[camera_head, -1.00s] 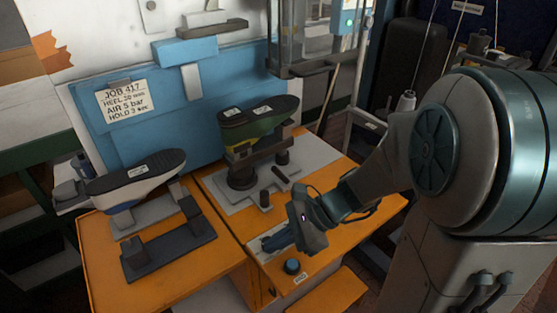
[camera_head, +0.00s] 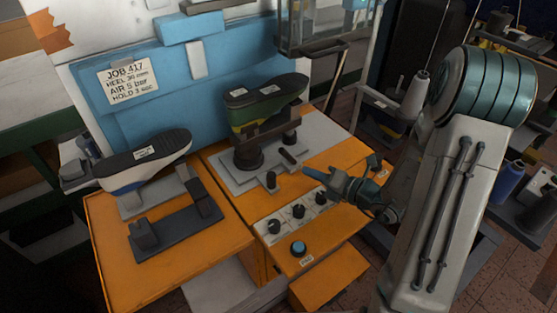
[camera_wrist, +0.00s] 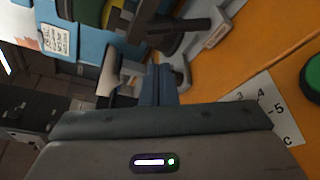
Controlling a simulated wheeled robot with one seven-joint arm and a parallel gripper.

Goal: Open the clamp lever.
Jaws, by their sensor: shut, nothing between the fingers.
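A green and black shoe last (camera_head: 263,102) sits sole up on a dark stand on the grey base plate (camera_head: 315,147).
A second shoe last (camera_head: 145,160) stands on the left orange bench. A blue backboard carries a job card (camera_head: 128,80).

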